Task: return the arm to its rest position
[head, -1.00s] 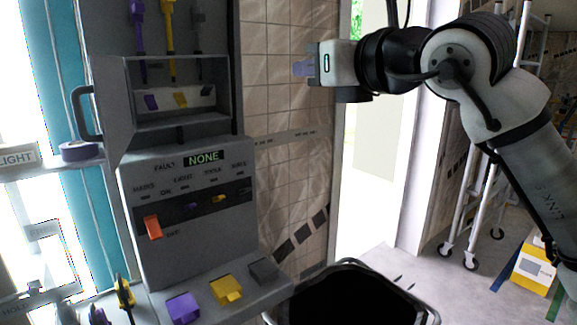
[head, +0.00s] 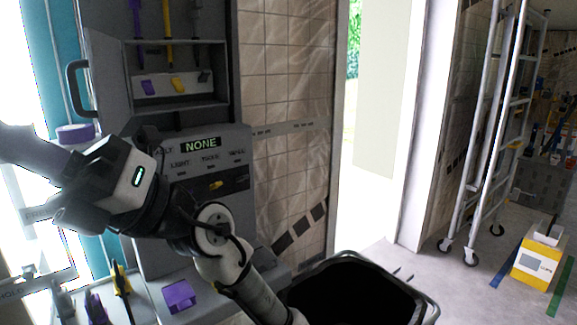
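My arm is bent in front of the grey panel (head: 215,145), its wrist turned to the left. My gripper (head: 25,150) points to the left edge of the head view. Its white body with a green light stands in front of the panel's left side. The finger end is pale and washed out against the bright window, so its opening cannot be told. I see nothing clearly held in it. The panel's display (head: 201,144) reads NONE.
A purple block (head: 180,296) sits on the panel's lower ledge. A purple roll (head: 75,133) is behind my gripper. A black bin (head: 350,295) stands at the front. A wheeled ladder (head: 490,140) and a yellow box (head: 535,262) are at right. The doorway is clear.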

